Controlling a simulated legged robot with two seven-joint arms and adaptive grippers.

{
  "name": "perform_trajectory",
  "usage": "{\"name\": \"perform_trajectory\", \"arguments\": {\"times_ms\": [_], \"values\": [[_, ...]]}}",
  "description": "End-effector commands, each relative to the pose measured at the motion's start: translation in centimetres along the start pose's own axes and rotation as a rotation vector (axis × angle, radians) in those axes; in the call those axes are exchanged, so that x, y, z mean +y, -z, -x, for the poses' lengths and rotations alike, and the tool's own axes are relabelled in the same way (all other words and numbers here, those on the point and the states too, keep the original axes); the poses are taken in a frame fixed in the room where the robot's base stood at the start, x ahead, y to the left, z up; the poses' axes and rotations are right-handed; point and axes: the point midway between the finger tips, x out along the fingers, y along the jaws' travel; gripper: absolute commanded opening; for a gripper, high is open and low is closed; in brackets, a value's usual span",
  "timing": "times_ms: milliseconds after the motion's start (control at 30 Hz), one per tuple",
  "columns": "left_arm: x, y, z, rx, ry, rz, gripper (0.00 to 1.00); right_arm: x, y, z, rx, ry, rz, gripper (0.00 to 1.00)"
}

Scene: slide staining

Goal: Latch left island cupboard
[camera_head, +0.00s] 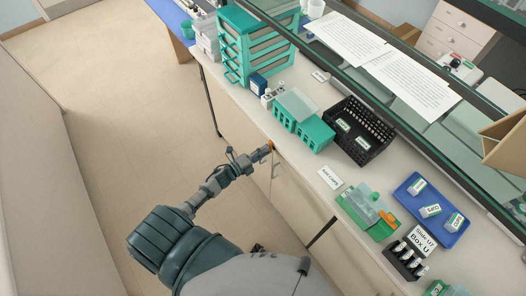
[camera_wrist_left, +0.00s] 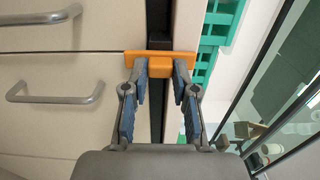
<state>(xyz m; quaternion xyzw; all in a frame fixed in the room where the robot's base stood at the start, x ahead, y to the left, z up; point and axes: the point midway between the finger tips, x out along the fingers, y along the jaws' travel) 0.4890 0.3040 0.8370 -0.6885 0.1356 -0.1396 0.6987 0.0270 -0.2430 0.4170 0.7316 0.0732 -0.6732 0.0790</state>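The orange latch (camera_wrist_left: 160,66) sits across the dark gap at the edge of the pale cupboard front in the left wrist view. It is a small orange spot in the head view (camera_head: 270,147), just under the counter edge. My left gripper (camera_wrist_left: 161,72) has one fingertip on each side of the latch's middle block, and both appear to press against it. In the head view my left gripper (camera_head: 262,153) reaches up to the cupboard front (camera_head: 287,190) below the counter. My right gripper is not in view.
Two metal bar handles (camera_wrist_left: 55,92) are on the fronts to the left in the wrist view. The counter above holds a green rack (camera_head: 315,133), a black basket (camera_head: 368,150) and a blue tray (camera_head: 460,228). Floor (camera_head: 120,130) left of my arm is clear.

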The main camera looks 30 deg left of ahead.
Motion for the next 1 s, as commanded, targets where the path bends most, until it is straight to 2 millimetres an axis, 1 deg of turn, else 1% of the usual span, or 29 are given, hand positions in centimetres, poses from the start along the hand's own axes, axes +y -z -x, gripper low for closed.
{"name": "perform_trajectory", "arguments": {"times_ms": [33, 67, 100, 367, 467, 567, 800, 900, 1000], "values": [[0.4, 0.3, 0.1, 0.003, -0.007, 0.002, 0.39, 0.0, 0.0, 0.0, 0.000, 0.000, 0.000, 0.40], [0.4, 0.3, 0.1, 0.002, -0.006, 0.002, 0.47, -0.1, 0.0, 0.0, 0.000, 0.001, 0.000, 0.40], [0.3, 0.2, 0.1, 0.002, -0.006, 0.002, 0.52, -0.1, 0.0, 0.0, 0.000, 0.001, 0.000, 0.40], [0.2, 0.1, 0.1, 0.001, -0.003, 0.002, 0.52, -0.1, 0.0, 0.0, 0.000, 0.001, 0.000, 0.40], [0.3, 0.1, 0.6, 0.001, -0.004, 0.003, 0.52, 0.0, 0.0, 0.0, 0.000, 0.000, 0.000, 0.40], [0.3, 0.0, 2.0, 0.000, -0.005, 0.003, 0.52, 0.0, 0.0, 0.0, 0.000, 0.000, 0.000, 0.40], [0.5, 0.1, 7.3, 0.001, -0.008, 0.004, 0.52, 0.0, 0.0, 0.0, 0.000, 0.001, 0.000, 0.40], [0.4, 0.1, 9.3, 0.002, -0.007, 0.004, 0.52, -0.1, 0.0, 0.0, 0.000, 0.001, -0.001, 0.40], [0.4, 0.1, 10.7, 0.002, -0.006, 0.005, 0.52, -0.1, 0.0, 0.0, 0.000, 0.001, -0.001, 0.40]]}}
